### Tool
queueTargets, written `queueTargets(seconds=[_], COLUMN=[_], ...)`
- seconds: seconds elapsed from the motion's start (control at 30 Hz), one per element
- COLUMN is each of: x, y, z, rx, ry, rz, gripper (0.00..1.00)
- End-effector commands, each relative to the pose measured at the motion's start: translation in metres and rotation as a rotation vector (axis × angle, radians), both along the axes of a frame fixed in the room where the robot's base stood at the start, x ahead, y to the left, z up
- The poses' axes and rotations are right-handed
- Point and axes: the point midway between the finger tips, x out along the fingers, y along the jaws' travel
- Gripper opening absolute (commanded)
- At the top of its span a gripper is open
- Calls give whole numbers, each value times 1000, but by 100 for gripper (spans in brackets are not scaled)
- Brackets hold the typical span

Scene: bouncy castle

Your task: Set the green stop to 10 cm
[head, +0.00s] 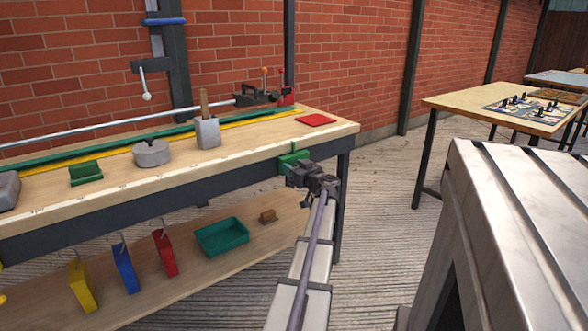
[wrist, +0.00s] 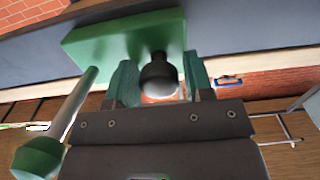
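The green stop (head: 291,160) sits at the front edge of the workbench, near its right end. In the wrist view the green stop (wrist: 95,45) is a block with a black round knob (wrist: 158,74) facing me. A pale rod with a green end (wrist: 38,155) stands beside it on the left. My gripper (head: 308,176) is right at the stop. Its two teal fingers (wrist: 160,82) are apart, one on each side of the knob. A narrow gap shows on the right; contact on the left is unclear. I cannot read the stop's position on the scale.
The workbench (head: 235,152) carries a second green block (head: 86,173), a grey ring (head: 152,154), a grey holder (head: 208,133) and a red pad (head: 316,120). A green tray (head: 222,236) is on the lower shelf. A pale metal cabinet (head: 530,215) stands at right.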

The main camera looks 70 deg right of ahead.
Motion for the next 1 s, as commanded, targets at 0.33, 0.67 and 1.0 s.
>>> queueTargets(seconds=[0.33,0.67,1.0], x=[0,-1,-27], y=[0,-1,-43], z=[0,0,0], rx=[0,0,0], ry=[0,0,0], rz=[0,0,-3], gripper=[14,0,0])
